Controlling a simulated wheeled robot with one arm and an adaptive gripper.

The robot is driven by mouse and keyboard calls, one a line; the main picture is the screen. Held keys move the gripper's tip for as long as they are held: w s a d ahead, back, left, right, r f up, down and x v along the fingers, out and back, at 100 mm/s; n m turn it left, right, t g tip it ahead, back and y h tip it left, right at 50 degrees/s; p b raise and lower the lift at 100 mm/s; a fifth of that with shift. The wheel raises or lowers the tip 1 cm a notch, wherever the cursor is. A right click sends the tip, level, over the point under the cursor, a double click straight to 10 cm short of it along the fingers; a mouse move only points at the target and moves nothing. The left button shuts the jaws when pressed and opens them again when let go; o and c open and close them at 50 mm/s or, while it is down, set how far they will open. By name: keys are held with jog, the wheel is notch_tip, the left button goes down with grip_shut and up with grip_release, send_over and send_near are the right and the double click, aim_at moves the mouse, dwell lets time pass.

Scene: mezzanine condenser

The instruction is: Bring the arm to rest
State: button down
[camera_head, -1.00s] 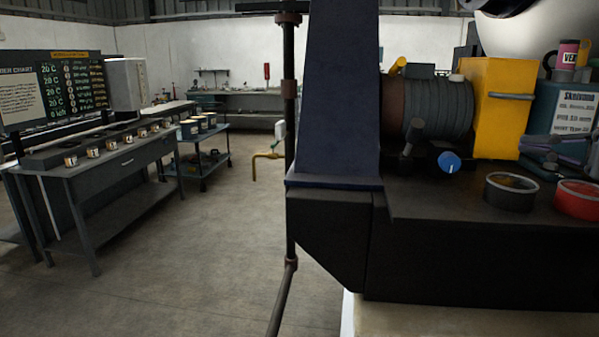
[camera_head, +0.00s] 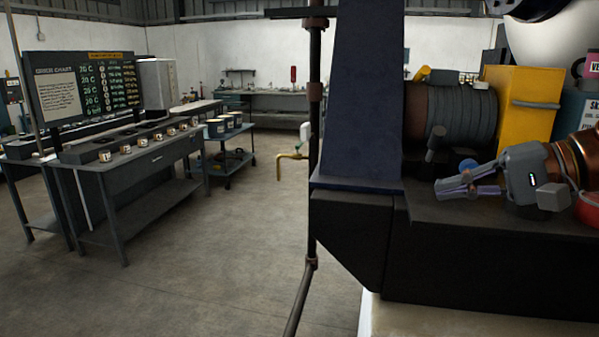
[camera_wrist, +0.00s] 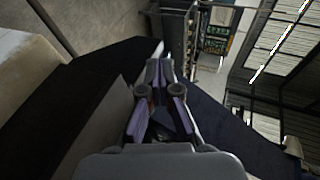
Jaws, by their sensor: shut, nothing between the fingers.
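My gripper (camera_head: 440,189) shows at the right of the head view, in front of the dark machine ledge (camera_head: 480,222), with its fingers pointing left. It holds nothing, and its fingers are closed together. My arm behind it has copper-coloured and grey links and reaches in from the right edge. In the wrist view, my gripper (camera_wrist: 158,68) points up the picture with its fingertips together. A blue knob (camera_head: 468,165) is partly hidden behind my gripper. I cannot tell whether the gripper touches the ledge.
A dark blue upright (camera_head: 360,100) stands close left of my gripper, with a vertical pipe (camera_head: 315,130) beside it. A yellow box (camera_head: 522,100) and a ribbed drum (camera_head: 462,112) are behind. A red tin (camera_head: 588,212) is by my arm. Open floor (camera_head: 230,250) lies left, before a workbench (camera_head: 130,165).

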jog(key=s+a+f+n+g+h+p, duration=0.1)
jog(key=s+a+f+n+g+h, duration=0.15)
jog(key=s+a+f, duration=0.45)
jog(key=s+a+f+n+g+h+p, duration=0.1)
jog(key=s+a+f+g+h+p, duration=0.15)
jog(key=a+f, duration=0.4)
jog(key=s+d+f+n+g+h, duration=0.1)
jog(key=s+d+f+h, duration=0.2)
jog(key=s+f, duration=0.4)
jog(key=s+d+f+n+g+h+p, duration=0.1)
jog(key=s+d+f+g+h, duration=0.1)
jog(key=s+d+f, duration=0.3)
notch_tip(320, 180, down, 2)
jog(key=shift+s+d+f+h, duration=0.15)
jog(key=shift+s+d+h, duration=0.2)
jog(key=shift+s+h, duration=0.55)
jog(key=c, duration=1.9)
grip_release()
jog(key=shift+s, duration=0.1)
